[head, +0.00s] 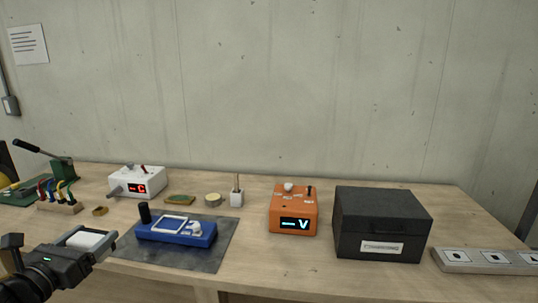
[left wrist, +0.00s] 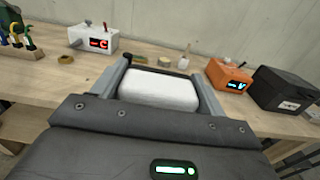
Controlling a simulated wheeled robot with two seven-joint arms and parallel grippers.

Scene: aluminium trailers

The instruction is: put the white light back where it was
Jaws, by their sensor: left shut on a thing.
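The white light (head: 86,239) is a rounded white block between the fingers of my left gripper (head: 92,241). In the left wrist view the light (left wrist: 158,88) fills the gap between the two grey fingers of my left gripper (left wrist: 165,70), which is shut on it. In the head view the gripper is at the lower left, left of the blue device (head: 165,235) and over the table's front left part. The light's underside is hidden. My right gripper is not in view.
The blue device lies on a dark mat (head: 210,258). Behind stand a white box with red digits (head: 150,180), a small white cup (head: 237,199) and an orange device (head: 293,208). A black box (head: 380,222) and a button strip (head: 485,261) are right. Coloured cables (head: 60,195) are left.

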